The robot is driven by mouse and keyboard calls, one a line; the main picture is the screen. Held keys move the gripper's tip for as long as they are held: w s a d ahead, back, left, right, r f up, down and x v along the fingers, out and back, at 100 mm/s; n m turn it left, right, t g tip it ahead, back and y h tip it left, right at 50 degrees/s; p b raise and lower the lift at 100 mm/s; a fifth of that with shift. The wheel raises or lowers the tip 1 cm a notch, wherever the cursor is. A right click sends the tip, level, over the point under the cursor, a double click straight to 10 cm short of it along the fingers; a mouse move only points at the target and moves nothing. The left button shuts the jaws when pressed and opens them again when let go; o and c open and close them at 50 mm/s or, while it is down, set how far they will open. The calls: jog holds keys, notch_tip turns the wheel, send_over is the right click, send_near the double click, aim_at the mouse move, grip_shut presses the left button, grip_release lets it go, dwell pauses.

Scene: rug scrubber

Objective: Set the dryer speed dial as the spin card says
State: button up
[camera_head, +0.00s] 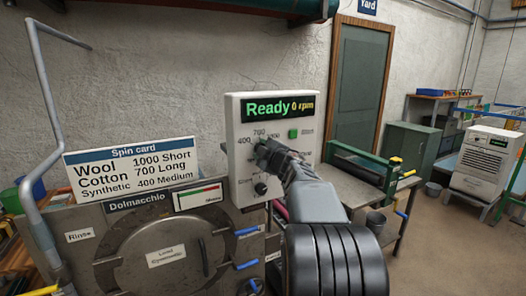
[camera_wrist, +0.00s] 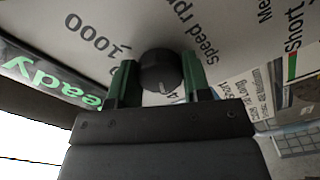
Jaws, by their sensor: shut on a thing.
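The white control box (camera_head: 232,112) stands upright at the centre of the head view. The spin card (camera_head: 130,163) reads Wool 1000 Short, Cotton 700 Long, Synthetic 400 Medium.
A lower black dial (camera_head: 261,188) and a green button (camera_head: 293,134) are on the same box. The Dolmacchio machine's round door (camera_head: 140,262) carries a load label (camera_head: 166,256), its second line too blurred to read. A bent grey pipe (camera_head: 40,110) rises at left. Open floor lies at right.

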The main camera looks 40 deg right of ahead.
jog(key=o, duration=0.9)
jog(key=shift+s, duration=0.1)
jog(key=s, duration=0.4)
jog(key=s+a+b, duration=0.1)
jog(key=s, duration=0.4)
jog(key=s+a, duration=0.1)
jog(key=s, duration=0.3)
jog(key=shift+s+b, duration=0.3)
jog(key=shift+b, duration=0.05)
